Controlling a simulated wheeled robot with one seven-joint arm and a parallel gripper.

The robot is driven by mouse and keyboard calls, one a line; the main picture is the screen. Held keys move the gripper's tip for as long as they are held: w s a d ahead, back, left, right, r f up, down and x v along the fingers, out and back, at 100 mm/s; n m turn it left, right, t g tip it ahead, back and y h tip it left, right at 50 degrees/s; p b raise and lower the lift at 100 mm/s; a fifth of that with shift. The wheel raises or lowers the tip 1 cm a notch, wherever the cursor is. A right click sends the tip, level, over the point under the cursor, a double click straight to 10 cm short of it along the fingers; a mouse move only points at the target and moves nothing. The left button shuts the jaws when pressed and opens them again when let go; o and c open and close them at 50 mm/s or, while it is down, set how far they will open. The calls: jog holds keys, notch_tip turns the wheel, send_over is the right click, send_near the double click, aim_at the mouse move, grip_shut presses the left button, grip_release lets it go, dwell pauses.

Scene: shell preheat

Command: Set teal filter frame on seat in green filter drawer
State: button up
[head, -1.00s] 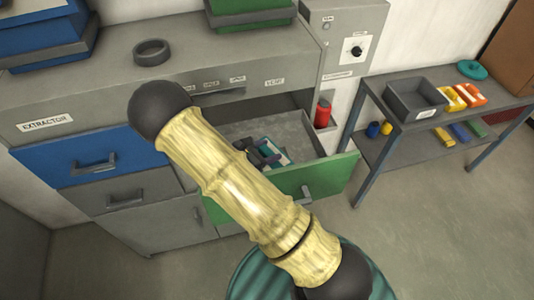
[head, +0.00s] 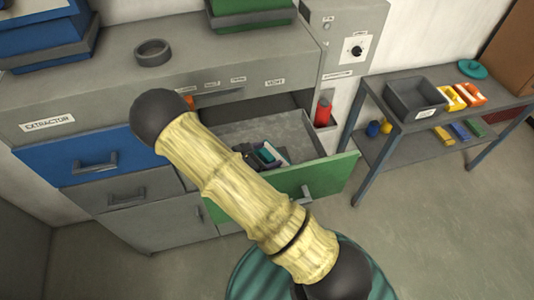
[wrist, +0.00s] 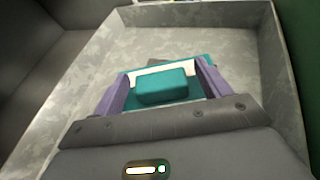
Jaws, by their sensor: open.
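The teal filter frame (wrist: 162,86) lies inside the open green-fronted filter drawer (wrist: 95,62), with a raised teal block and a pale area around it. My gripper (wrist: 164,70) is open, its two purple fingers on either side of the block with small gaps. In the head view a bit of the teal frame (head: 265,155) shows in the drawer (head: 325,180) beside my dark gripper, partly hidden by my arm. The seat is not clearly seen; I cannot tell if the frame sits fully in it.
A blue drawer (head: 95,165) is shut at the left. A dark ring (head: 153,52) lies on the cabinet top (head: 220,52). A red cylinder (head: 323,112) stands beside the open drawer. A grey shelf table (head: 430,115) with a bin (head: 415,98) stands at the right.

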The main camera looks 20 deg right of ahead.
jog(key=p+v, duration=0.3)
jog(key=v, duration=0.8)
jog(key=shift+p, duration=0.35)
jog(key=shift+s+a, duration=0.1)
jog(key=shift+s, duration=0.1)
jog(key=shift+w, duration=0.1)
jog(key=shift+c, duration=0.5)
